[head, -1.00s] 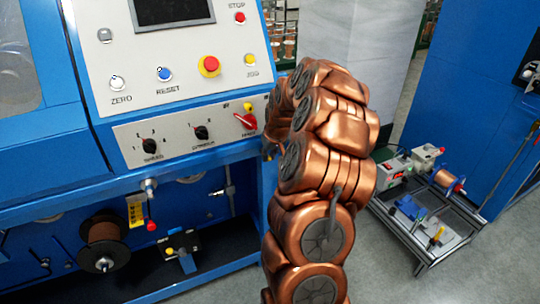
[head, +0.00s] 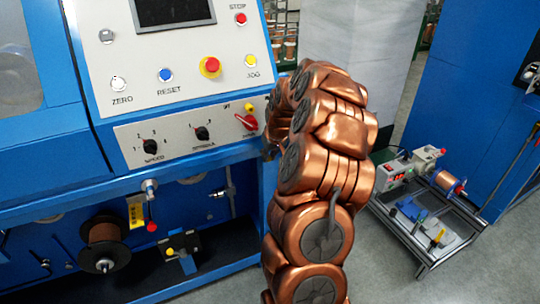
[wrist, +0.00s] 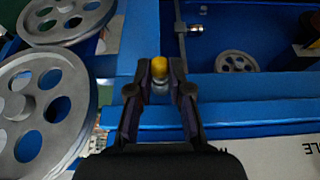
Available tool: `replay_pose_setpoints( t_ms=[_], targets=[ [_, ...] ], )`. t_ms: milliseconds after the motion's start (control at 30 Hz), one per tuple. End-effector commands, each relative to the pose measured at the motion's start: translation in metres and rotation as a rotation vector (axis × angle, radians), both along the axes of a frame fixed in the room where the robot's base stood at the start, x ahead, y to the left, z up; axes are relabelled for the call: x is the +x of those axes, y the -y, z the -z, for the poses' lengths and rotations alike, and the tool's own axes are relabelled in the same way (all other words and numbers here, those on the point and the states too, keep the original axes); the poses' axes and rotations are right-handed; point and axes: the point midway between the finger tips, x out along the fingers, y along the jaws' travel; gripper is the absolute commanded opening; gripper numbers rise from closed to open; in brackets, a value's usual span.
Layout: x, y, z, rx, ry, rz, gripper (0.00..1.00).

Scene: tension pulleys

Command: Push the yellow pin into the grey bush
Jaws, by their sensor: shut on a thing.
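The yellow pin (wrist: 159,64) shows in the wrist view as a small rounded yellow cap between the fingertips of my gripper (wrist: 160,71). The two dark fingers are shut on it from left and right. A shiny grey bush (wrist: 161,83) shows just below the cap in the picture, between the fingers. I cannot tell how deep the pin sits in it. In the head view my copper-coloured arm hides the gripper, and I cannot make out the pin or bush there.
A blue machine with a sloped control panel (head: 185,95) stands close to my arm. Grey spoked pulleys (wrist: 42,110) lie left in the wrist view, and a blue ledge (wrist: 230,112) crosses below. A low cart (head: 425,225) stands right, with floor between it and the machine.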

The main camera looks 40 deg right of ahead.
Motion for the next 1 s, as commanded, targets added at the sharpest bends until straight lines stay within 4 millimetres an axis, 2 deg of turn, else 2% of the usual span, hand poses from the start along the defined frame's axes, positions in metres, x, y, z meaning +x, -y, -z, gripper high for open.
replay_pose_setpoints(
  t_ms=[33,67,333,533,667,1000],
  targets=[
    [0.0018,0.0009,-0.0017,-0.004,0.006,0.001,0.00],
    [0.0019,0.0009,-0.0017,-0.004,0.006,0.001,0.21],
    [0.0010,0.0008,-0.0011,-0.003,0.004,0.000,0.48],
    [0.0009,0.0005,-0.0010,-0.002,0.003,0.000,0.48],
    [0.0008,0.0004,-0.0008,-0.002,0.003,0.000,0.61],
    [0.0008,0.0003,-0.0019,-0.002,0.003,0.000,0.61]
  ],
)
